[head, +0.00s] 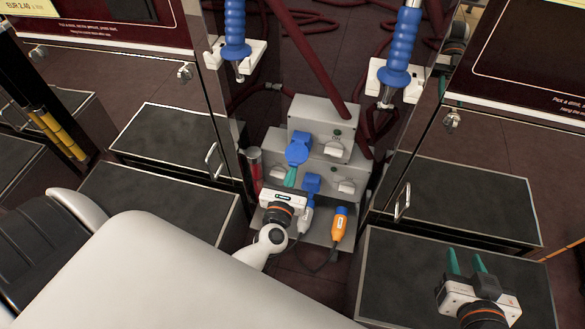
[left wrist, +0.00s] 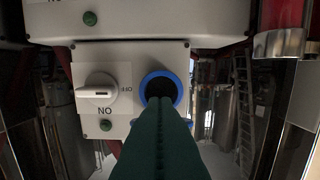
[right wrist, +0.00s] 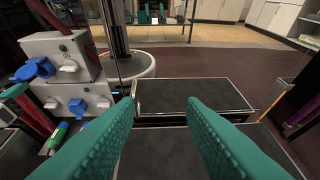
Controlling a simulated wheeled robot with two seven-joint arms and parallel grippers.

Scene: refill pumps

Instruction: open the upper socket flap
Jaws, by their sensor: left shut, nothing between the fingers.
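The upper socket is a blue ring with a dark inside (left wrist: 160,77) on the upper grey box (head: 318,128), beside a white rotary switch. Its blue flap (head: 298,147) stands out from the box in the head view and also shows in the right wrist view (right wrist: 26,72); its exact angle I cannot tell. My left gripper (head: 290,177) is shut and empty, its teal fingertips just below the flap. In the left wrist view the fingers (left wrist: 160,100) point at the ring and cover part of it; contact is unclear. My right gripper (head: 467,261) is open and empty, far right.
A lower box with a second blue socket flap (head: 312,184) sits under the upper box. Blue-handled nozzles (head: 398,62) stand on both sides, with red hoses behind. Dark platforms (head: 470,200) flank the boxes.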

